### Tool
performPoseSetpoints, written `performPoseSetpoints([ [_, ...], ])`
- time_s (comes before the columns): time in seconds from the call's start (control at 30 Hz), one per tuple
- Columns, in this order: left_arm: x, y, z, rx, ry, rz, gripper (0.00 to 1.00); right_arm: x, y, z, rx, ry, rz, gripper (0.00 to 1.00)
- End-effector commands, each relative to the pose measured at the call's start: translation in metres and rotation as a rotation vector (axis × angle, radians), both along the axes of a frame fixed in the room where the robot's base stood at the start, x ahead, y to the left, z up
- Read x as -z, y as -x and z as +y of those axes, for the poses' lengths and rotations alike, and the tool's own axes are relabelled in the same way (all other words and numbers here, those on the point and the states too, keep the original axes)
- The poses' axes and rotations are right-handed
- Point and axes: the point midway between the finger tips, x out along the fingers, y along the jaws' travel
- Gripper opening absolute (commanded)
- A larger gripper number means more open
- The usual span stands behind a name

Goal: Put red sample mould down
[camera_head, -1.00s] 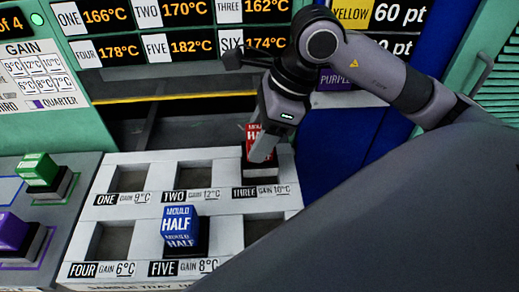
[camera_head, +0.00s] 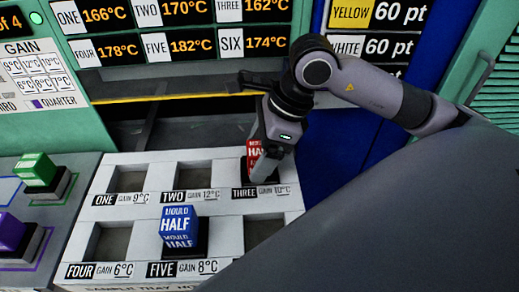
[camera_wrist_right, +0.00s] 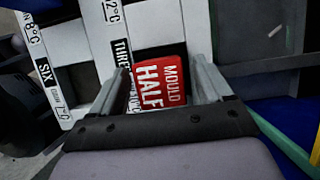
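The red sample mould (camera_head: 255,151), a cube marked MOULD HALF, is at slot THREE of the pale sample tray (camera_head: 150,212). My right gripper (camera_head: 268,168) points down over that slot with its fingers on either side of the mould. In the right wrist view the red mould (camera_wrist_right: 160,85) lies between the two grey fingers, close to both; it has moved down together with them, so the gripper is shut on it. The near finger hides part of the mould in the head view, and I cannot tell whether its base touches the slot floor. My left gripper is not in view.
A blue mould (camera_head: 178,228) stands in slot FIVE. Slots ONE, TWO and FOUR are empty; SIX is partly hidden by my arm. A green mould (camera_head: 38,170) and a purple mould (camera_head: 12,232) stand on the grey surface at left. Temperature panels (camera_head: 180,40) are behind.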

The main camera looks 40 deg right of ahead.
Motion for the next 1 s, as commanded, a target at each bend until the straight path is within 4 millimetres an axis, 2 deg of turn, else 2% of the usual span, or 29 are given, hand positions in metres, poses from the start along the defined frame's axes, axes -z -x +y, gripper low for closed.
performPoseSetpoints([
  [0.2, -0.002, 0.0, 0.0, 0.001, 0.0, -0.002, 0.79, -0.001, 0.0, 0.0, 0.0, 0.0, 0.0, 0.79],
  [0.33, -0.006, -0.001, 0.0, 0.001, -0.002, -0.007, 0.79, -0.009, 0.0, -0.002, 0.001, 0.001, -0.003, 0.79],
  [0.7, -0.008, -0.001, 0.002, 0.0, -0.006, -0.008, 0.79, -0.082, 0.016, -0.028, 0.003, 0.001, -0.005, 0.79],
  [0.83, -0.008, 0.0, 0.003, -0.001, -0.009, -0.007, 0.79, -0.1, 0.02, -0.034, 0.002, 0.0, -0.003, 0.79],
  [1.0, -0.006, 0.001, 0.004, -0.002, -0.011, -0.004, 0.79, -0.112, 0.023, -0.039, 0.001, 0.001, -0.002, 0.79],
])
